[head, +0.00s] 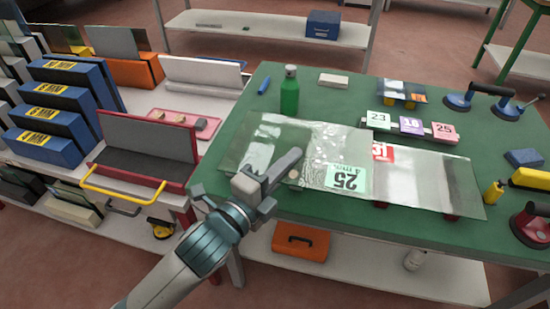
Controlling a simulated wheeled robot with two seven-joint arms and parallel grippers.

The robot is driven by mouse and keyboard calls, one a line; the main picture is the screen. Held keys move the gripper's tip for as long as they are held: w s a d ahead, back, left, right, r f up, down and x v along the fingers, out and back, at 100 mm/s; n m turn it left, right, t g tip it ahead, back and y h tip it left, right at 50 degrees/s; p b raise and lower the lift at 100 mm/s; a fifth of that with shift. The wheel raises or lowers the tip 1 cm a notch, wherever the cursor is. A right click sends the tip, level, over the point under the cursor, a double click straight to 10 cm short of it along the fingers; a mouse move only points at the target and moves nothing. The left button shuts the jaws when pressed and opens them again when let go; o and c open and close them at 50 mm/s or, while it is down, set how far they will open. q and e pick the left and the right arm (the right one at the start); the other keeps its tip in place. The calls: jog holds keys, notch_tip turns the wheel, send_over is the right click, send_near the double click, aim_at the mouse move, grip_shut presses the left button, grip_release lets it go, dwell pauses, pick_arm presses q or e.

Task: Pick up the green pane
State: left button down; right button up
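A clear, faintly green-tinted pane (262,133) lies on the green table, with a green tag (346,179) reading 25 upside down and a rippled part near its right side. A second pane (430,180) with a red tag (382,152) reading 31 lies beside it at the right, on small dark red supports; where the panes meet or overlap is hard to tell. My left gripper (276,172) is over the front left part of the tinted pane and hides some of it. Its finger opening and any contact with the glass cannot be made out. My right gripper is not in view.
A green bottle (289,94) stands behind the panes. Number cards (410,126) stand at the back. Suction cups (458,101) and a yellow-handled tool (530,178) are at the right. A red rack (145,147) and blue boxes (62,95) stand on the left bench.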

pick_arm(q)
jog(key=shift+s+d+r, duration=0.5)
jog(key=shift+s+r, duration=0.05)
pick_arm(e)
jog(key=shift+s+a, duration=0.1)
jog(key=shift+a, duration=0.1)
pick_arm(q)
jog(key=shift+w, duration=0.1)
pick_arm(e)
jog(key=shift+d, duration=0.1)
